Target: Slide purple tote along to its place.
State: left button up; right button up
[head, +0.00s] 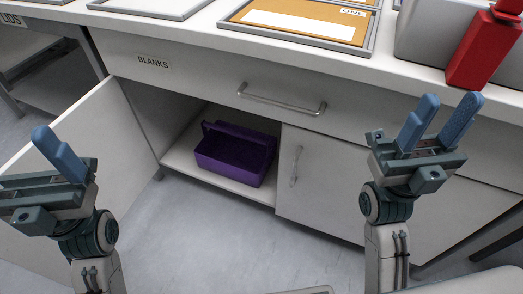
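The purple tote (234,153) stands upright on the floor board of the open cabinet (205,176) below the counter. It has a raised handle at its left side. My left gripper (57,155) is at the far left, in front of the open cabinet door and well apart from the tote. Its fingers overlap in this view, so the gap between them cannot be judged. My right gripper (440,122) is at the right, in front of the drawer front. Its two blue fingers stand apart with nothing between them. Neither gripper touches the tote.
The cabinet door (92,165) is swung open at the left. A closed door (335,185) with a handle is right of the opening. A drawer labelled BLANKS (215,82) is shut above. A red object (483,48) stands on the counter. The floor in front is clear.

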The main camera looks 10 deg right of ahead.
aim_at(242, 155)
jog(key=k+j+z, duration=0.15)
jog(key=j+z, duration=0.2)
jog(key=z, duration=0.15)
jog(key=k+j+z, duration=0.25)
jog(key=z, duration=0.2)
jog(key=k+j+z, duration=0.25)
jog(key=z, duration=0.25)
